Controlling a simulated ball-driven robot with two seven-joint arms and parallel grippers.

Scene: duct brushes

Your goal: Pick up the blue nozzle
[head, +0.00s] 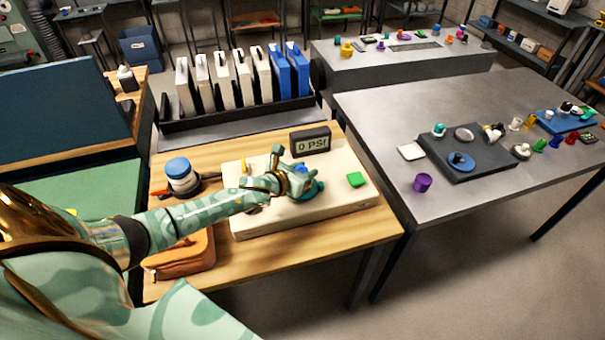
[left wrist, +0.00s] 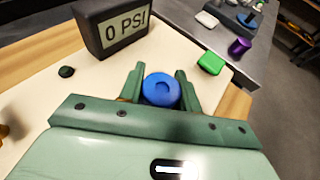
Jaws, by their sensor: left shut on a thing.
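The blue nozzle (left wrist: 162,90) is a round blue piece with a dimple in its top. It sits between the two green fingers of my left gripper (left wrist: 160,88) in the left wrist view, and the fingers are shut on it. In the head view a bit of the blue nozzle (head: 301,169) shows at my left gripper (head: 300,178), over the cream board (head: 335,208). Whether it still touches the board is hidden by the gripper. My right gripper does not show.
A "0 PSI" display (head: 310,141) stands at the board's back edge. A green block (head: 355,179) lies on the board right of the gripper. A blue-topped jar (head: 180,176) and a brown pouch (head: 185,253) are to the left. A grey table (head: 390,105) with small parts stands right.

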